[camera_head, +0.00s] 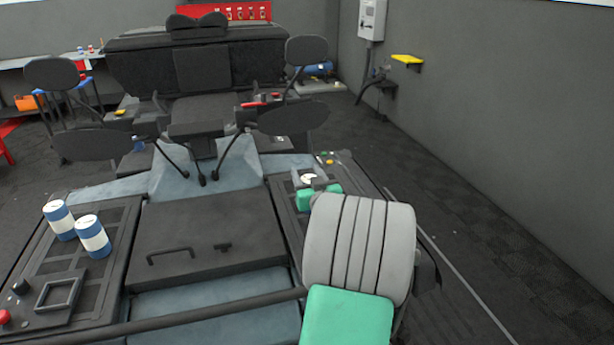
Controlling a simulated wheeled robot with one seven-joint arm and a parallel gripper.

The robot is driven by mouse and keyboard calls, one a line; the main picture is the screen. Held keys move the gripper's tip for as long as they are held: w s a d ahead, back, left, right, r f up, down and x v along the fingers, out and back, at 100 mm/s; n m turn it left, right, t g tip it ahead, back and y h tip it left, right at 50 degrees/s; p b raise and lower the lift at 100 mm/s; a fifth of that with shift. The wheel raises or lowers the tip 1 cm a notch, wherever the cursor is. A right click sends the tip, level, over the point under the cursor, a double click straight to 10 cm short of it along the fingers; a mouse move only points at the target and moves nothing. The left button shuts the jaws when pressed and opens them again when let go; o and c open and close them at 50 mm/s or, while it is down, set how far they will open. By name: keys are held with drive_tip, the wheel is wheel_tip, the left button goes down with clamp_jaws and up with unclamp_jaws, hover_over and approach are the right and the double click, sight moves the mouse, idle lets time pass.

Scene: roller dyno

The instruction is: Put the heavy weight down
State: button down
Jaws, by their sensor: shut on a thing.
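My arm, grey ribbed with green parts, reaches up from the lower right and covers part of the right-hand panel. Beyond it, my gripper (309,181) is small and partly hidden by the arm, low over or at the right-hand panel (285,205). It is shut on a small pale thing, which I take to be the heavy weight (308,178). Little of the weight shows, and I cannot tell whether it touches the panel.
Two blue-and-white cans (92,236) stand on the left-hand panel (110,217), near a dark square frame (59,292). A dark lid with a handle (205,235) lies between the panels. A dark bar (200,317) crosses in front. A seat (202,115) stands behind.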

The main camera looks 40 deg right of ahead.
drive_tip(key=shift+r, duration=0.3)
drive_tip(key=shift+f, duration=0.25)
drive_tip(key=c, duration=0.6)
unclamp_jaws()
drive_tip(key=shift+c, duration=0.2)
drive_tip(key=b+v, duration=0.3)
drive_tip(key=v, duration=0.9)
drive_tip(key=shift+r, duration=0.2)
